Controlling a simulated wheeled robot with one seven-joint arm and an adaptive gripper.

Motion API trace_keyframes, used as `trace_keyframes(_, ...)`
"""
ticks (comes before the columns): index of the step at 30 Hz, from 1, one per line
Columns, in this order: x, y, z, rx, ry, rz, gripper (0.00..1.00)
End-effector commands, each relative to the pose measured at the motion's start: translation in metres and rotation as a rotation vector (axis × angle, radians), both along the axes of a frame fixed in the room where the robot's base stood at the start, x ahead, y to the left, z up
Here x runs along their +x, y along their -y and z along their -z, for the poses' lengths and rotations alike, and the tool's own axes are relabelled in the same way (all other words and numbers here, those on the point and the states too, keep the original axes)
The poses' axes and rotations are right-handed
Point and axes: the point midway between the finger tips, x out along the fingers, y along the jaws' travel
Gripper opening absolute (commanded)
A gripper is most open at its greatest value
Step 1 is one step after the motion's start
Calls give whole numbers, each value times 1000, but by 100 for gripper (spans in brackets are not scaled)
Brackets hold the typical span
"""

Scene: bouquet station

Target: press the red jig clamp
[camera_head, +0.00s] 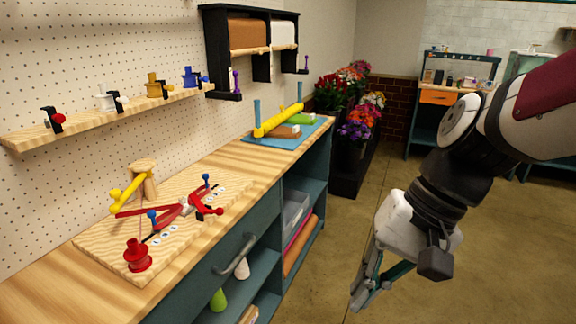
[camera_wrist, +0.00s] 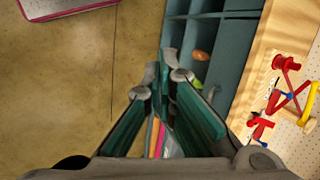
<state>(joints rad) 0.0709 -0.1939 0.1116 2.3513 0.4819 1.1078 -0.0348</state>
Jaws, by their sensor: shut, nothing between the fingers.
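The red jig clamp (camera_head: 186,208) lies on a light wooden board (camera_head: 105,245) on the workbench at the left, its red arms spread and blue knobs beside it. It also shows at the right edge of the wrist view (camera_wrist: 262,128). My gripper (camera_head: 360,298) hangs over the floor in front of the bench, to the right of the clamp and well apart from it. Its fingers point down and are shut and empty; the fingertips show in the wrist view (camera_wrist: 166,76).
A red spool (camera_head: 137,256) and a yellow bar (camera_head: 128,193) by a wooden post share the board. A blue mat (camera_head: 258,140) with a yellow bar lies farther along the bench. A shelf (camera_head: 95,118) with ribbon spools hangs above. Flowers (camera_head: 362,120) stand behind; the floor is clear.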

Motion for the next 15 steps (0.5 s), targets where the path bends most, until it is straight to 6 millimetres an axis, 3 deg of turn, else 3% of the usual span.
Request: trace_keyframes(15,79,-90,57,411,-396,168,0)
